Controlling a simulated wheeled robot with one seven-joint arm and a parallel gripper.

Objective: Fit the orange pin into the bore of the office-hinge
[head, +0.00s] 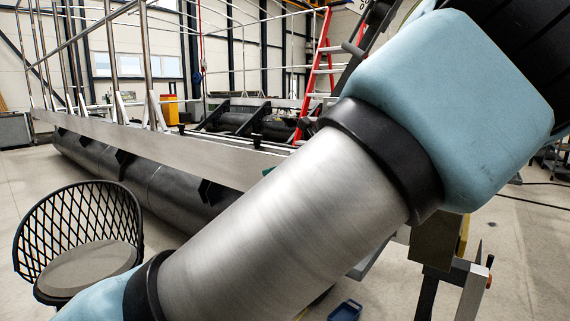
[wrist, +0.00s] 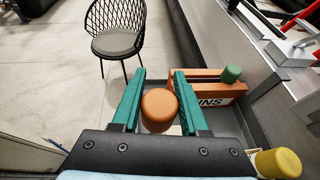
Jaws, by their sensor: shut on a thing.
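In the wrist view, my gripper (wrist: 160,76) has two teal fingers. They are shut on the orange pin (wrist: 159,107), whose round top shows between them. The pin's lower part is hidden. I cannot make out the office-hinge or its bore in either view. In the head view my own arm crosses the middle, and neither the gripper nor the orange pin can be made out.
An orange rack (wrist: 205,83) with a partly hidden label bears a green pin (wrist: 231,73). A yellow pin (wrist: 278,163) shows at lower right. A black chair (head: 80,240) stands on open floor. A blue tray (head: 345,311) lies low in the head view.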

